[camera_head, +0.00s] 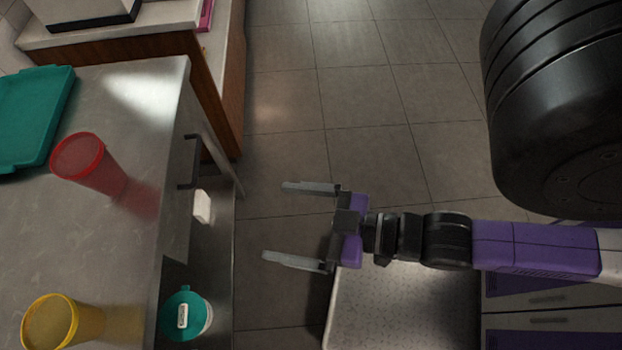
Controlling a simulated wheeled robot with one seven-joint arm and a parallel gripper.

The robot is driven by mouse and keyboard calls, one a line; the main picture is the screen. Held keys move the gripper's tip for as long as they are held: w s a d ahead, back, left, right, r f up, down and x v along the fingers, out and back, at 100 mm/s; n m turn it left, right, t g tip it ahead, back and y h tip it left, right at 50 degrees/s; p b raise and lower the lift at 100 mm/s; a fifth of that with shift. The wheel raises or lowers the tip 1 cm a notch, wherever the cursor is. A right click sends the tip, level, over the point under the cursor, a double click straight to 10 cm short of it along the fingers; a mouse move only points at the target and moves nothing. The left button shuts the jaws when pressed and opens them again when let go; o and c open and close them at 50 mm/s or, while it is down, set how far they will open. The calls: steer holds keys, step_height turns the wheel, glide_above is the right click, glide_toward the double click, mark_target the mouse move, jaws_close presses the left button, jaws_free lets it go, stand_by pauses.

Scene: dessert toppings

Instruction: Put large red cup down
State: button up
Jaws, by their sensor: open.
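The large red cup (92,166) stands upright on the grey counter (120,105) at the left, a little in from the counter's edge. A reddish reflection or shadow lies on the counter beside it. My gripper (286,223) is open and empty, with its two fingers pointing left. It is to the right of the counter and well apart from the cup, with floor showing behind it.
A yellow cup (58,322) stands on the counter at the lower left. A teal tray (30,112) lies behind the red cup. An open drawer (212,262) below the counter holds a teal-lidded container (186,314) and a small white object (202,207). Tiled floor (340,90) is clear.

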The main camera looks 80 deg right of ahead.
steer(key=shift+g, duration=0.3)
steer(key=v, duration=0.4)
steer(key=shift+s+d+r, duration=0.15)
steer(key=shift+s+r, duration=0.05)
